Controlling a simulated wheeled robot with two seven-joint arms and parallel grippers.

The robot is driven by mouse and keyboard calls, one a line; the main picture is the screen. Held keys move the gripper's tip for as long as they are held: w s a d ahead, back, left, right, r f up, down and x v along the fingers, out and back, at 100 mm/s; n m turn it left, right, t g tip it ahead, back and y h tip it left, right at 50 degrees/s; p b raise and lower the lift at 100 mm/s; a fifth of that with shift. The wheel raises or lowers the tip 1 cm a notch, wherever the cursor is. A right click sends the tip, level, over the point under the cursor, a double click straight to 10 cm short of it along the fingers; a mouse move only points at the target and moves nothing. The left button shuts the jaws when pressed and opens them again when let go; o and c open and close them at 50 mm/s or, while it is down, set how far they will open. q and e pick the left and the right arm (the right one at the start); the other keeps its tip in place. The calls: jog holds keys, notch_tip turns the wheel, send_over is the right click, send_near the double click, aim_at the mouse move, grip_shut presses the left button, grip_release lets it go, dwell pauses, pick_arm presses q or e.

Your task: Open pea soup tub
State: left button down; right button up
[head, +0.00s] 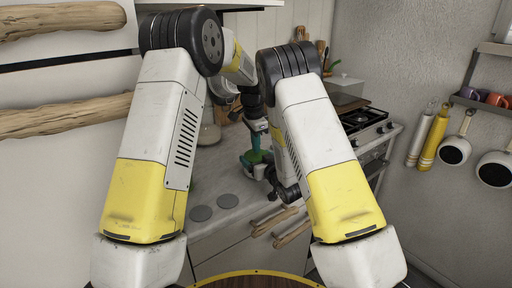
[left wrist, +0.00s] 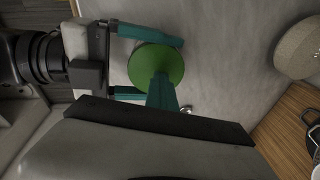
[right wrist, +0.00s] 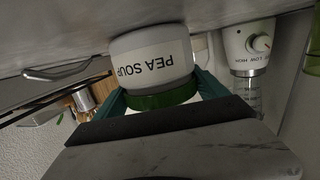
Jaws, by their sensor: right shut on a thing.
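The pea soup tub (right wrist: 155,58) is white with black "PEA SOUP" lettering and a green lid (right wrist: 163,97); it appears upside down in the right wrist view. My right gripper (right wrist: 160,84) is shut on the tub, with one teal finger on each side of it. In the left wrist view the round green lid (left wrist: 156,66) shows from above. My left gripper (left wrist: 162,82) is over the lid, its teal fingers together; I cannot tell whether they touch it. In the head view the tub is small and mostly hidden by the grippers.
A white appliance with a LOW/HIGH knob (right wrist: 248,42) stands beside the tub. The stove (head: 362,122) is at the right.

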aim_at(252, 156)
jog(key=shift+s+f, duration=0.15)
jog(key=shift+f, duration=0.15)
pick_arm(q)
jog(key=shift+w+r, duration=0.1)
jog(key=shift+r, duration=0.05)
jog(key=shift+r+g+h, duration=0.3)
jog(key=shift+r+g, duration=0.15)
jog(key=shift+g, duration=0.25)
jog(key=c, duration=1.7)
grip_release()
notch_tip(252, 156, up, 12)
jog(key=a, duration=0.1)
jog(key=shift+s+a, duration=0.15)
jog(key=shift+s, duration=0.25)
pick_arm(e)
jog(key=shift+r, duration=0.1)
